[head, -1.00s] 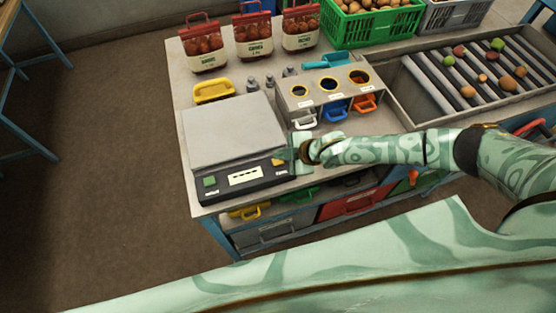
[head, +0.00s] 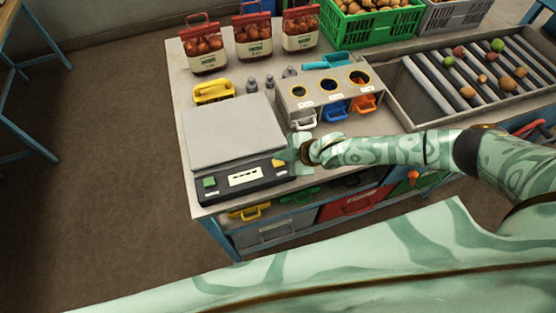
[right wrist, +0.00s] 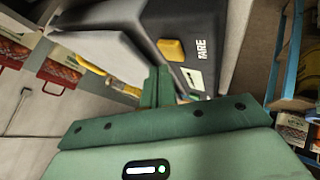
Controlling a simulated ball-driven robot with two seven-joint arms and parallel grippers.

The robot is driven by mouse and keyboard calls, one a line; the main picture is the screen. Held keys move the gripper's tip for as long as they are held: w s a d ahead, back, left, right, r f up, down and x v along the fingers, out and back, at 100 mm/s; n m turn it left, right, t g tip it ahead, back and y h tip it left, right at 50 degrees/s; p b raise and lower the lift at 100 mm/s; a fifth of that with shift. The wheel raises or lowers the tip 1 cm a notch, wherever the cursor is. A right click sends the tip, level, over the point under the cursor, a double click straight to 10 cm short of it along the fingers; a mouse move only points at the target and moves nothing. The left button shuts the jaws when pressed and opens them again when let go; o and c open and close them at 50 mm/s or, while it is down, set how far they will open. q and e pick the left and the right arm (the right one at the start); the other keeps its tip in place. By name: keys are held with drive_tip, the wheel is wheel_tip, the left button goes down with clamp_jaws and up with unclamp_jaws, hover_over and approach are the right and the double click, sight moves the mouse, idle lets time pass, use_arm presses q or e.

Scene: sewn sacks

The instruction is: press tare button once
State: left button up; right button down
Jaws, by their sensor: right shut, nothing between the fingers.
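The scale (head: 238,135) stands on the bench with a flat grey plate and a dark front panel. Its yellow tare button (head: 279,162) is at the right end of the panel. The button also shows in the right wrist view (right wrist: 171,49), beside lettering that reads as TARE. A green button (head: 210,182) is at the panel's left end. My right gripper (head: 288,157) is shut and empty, close to the yellow button's right side. In the right wrist view its fingertips (right wrist: 160,72) appear just short of the button; contact cannot be told. My left gripper is out of view.
A yellow-handled item (head: 213,91) and small weights (head: 252,86) stand behind the scale. A box with round holes (head: 322,92) is to the right, near a roller tray (head: 405,108). Filled sacks (head: 253,37) and a green crate (head: 370,24) stand at the back.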

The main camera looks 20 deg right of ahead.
sight(282, 163)
idle(0.7)
drive_tip(key=shift+f, duration=0.4)
drive_tip(key=shift+f+b, duration=0.45)
idle(0.5)
idle(0.4)
drive_tip(key=shift+r+p, duration=0.9)
drive_tip(key=shift+p, duration=0.1)
drive_tip(key=shift+r, duration=0.1)
wheel_tip(282, 163, up, 5)
drive_tip(key=p, duration=0.5)
